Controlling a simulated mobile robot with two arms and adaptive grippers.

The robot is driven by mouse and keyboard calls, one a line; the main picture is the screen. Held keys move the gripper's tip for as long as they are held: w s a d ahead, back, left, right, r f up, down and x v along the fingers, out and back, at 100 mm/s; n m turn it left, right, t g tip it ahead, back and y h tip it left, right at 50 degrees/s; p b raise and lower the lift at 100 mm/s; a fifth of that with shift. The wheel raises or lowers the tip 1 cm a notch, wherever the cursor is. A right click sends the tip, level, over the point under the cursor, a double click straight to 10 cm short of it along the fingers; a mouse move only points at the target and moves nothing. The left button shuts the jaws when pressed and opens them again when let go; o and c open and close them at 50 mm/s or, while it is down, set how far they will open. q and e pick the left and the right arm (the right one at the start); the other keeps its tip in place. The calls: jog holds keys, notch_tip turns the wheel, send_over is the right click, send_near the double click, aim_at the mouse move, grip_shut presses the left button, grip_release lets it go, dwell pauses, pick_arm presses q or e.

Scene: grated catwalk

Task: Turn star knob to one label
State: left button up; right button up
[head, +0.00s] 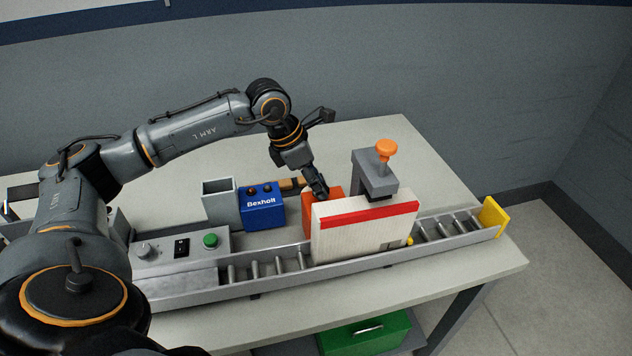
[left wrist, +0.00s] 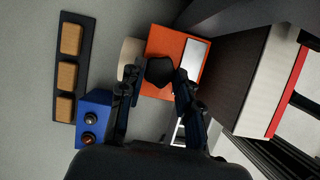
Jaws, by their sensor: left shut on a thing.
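The black star knob (left wrist: 160,71) shows in the left wrist view against an orange-red box (left wrist: 165,43). My left gripper (left wrist: 157,80) has a finger on each side of the knob and is shut on it. A pale, blank-looking plate (left wrist: 196,55) is on the box beside the knob; I cannot read any label. In the head view my left gripper (head: 319,190) reaches down at the orange-red box (head: 308,213), behind a white carton, and the knob is hidden there. My right gripper is not in view.
The white carton with a red stripe (head: 365,236) stands on a roller conveyor (head: 450,226), close beside the gripper. A blue Bexholt box (head: 262,208) and a grey bin (head: 219,203) stand left. A grey post (head: 376,178) with an orange knob (head: 386,150) rises right.

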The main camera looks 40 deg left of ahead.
pick_arm(q)
jog(key=m+g+h+b, duration=0.1)
jog(key=m, duration=0.2)
jog(key=shift+w+f+b, duration=0.1)
jog(key=shift+w+b, duration=0.05)
jog(key=shift+b, duration=0.2)
jog(key=m, duration=0.2)
jog(key=m+g+b, duration=0.1)
jog(key=m+g, duration=0.1)
jog(key=m, duration=0.1)
jog(key=shift+w+a+m+h+b, duration=0.1)
jog(key=shift+w+m+h+b, duration=0.15)
jog(key=shift+m+h+b, duration=0.1)
jog(key=m+g, duration=0.1)
jog(key=m, duration=0.1)
jog(key=m+g+b, duration=0.1)
jog(key=m, duration=0.2)
jog(key=shift+w, duration=0.2)
jog(key=shift+w+m+g+y+b, duration=0.1)
jog(key=shift+m+g+y+b, duration=0.5)
jog(key=shift+m, duration=1.45)
jog(key=o, duration=1.1)
jog(key=shift+o, duration=0.2)
